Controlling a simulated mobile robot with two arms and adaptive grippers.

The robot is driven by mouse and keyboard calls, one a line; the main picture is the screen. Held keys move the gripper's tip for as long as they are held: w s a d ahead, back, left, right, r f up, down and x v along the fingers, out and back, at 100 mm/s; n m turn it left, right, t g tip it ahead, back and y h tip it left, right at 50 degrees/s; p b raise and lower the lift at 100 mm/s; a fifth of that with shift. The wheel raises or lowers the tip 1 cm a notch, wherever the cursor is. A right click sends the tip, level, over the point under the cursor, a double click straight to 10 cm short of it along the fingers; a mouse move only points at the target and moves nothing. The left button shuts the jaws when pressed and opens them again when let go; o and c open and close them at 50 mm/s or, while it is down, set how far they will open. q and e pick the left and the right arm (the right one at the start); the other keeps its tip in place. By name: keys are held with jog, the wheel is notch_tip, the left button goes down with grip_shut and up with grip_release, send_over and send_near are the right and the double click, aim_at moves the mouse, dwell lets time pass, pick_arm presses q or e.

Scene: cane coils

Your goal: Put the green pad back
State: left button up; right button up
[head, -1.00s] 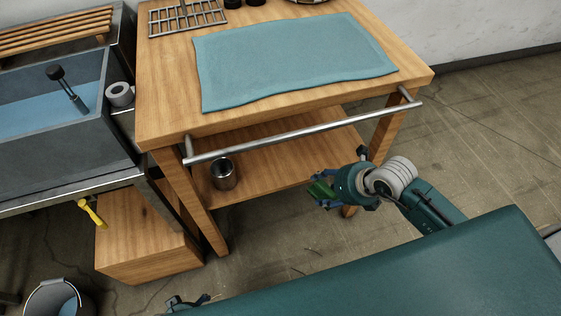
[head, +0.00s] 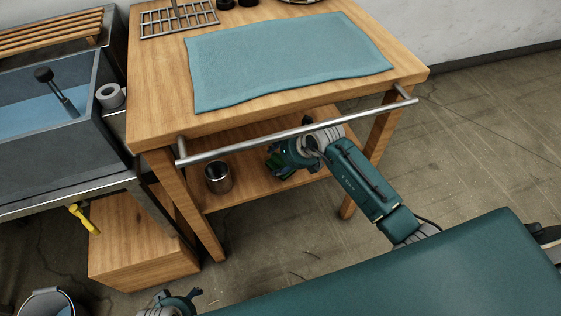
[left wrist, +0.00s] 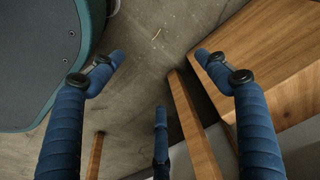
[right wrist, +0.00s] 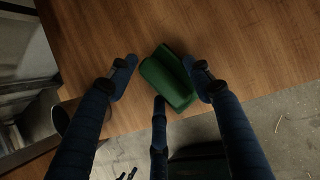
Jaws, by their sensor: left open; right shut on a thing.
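The green pad (right wrist: 168,80) is between the fingers of my right gripper (right wrist: 163,82) in the right wrist view, above the wooden lower shelf (right wrist: 250,50). Whether it touches the shelf I cannot tell. In the head view, my right gripper (head: 278,165) is under the table's front rail, over the lower shelf (head: 240,190), to the right of a metal cup (head: 217,177). The pad is mostly hidden there. My left gripper (head: 172,302) is at the bottom edge of the head view. Its fingers are apart and empty in the left wrist view (left wrist: 160,75).
A blue-green cloth (head: 285,60) covers much of the tabletop. A wooden box (head: 140,245) and a sink (head: 55,110) stand at the left. Floor to the right is clear.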

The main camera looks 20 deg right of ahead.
pick_arm(q)
jog(key=shift+r, duration=0.4)
pick_arm(e)
jog(key=shift+w+f, duration=0.1)
jog(key=shift+f, duration=0.3)
pick_arm(q)
jog(key=shift+w, duration=0.1)
pick_arm(e)
jog(key=o, duration=1)
jog(key=shift+f, duration=0.1)
pick_arm(q)
jog(key=shift+r, duration=0.1)
